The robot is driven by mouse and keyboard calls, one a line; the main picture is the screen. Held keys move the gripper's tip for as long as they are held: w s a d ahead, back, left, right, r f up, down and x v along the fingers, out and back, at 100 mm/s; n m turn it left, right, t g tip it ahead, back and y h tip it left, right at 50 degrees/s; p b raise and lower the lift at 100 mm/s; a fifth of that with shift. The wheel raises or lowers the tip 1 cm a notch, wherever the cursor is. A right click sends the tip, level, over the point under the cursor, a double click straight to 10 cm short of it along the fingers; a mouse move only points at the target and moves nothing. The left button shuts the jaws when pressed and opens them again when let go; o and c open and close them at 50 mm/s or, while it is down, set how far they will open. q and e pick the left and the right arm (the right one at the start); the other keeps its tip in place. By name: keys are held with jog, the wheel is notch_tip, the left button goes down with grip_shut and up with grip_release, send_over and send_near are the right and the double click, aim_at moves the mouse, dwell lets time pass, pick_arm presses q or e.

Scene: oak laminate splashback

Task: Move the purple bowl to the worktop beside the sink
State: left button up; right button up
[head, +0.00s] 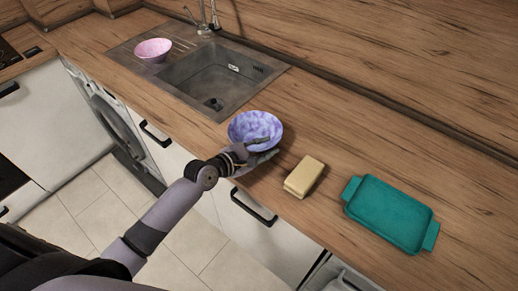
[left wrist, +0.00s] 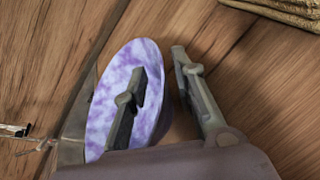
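The purple bowl (head: 246,126), mottled purple and white, is on the worktop (head: 330,130) just right of the sink (head: 205,72). My left gripper (head: 264,148) is at the bowl's near right side. In the left wrist view, the purple bowl (left wrist: 108,98) lies left of centre. One finger of the left gripper (left wrist: 158,62) reaches over the bowl's inside and the other is outside its rim. A gap shows between rim and outer finger, so the gripper looks open. Whether the inner finger touches the bowl cannot be told. My right gripper is not in view.
A pink bowl (head: 153,49) stands on the drainboard left of the basin. A pale yellow block (head: 304,176) lies right of my gripper, and a teal tray (head: 390,214) lies further right. A tap (head: 206,18) stands behind the sink. Bare worktop lies behind block and tray.

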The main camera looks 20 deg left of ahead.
pick_arm(q)
jog(key=shift+s+a+r, duration=0.1)
jog(key=shift+s+a, duration=0.1)
jog(key=shift+s, duration=0.1)
jog(key=b+v, duration=0.1)
jog(key=v, duration=1)
jog(key=shift+s+a+r, duration=0.1)
jog(key=shift+r, duration=0.05)
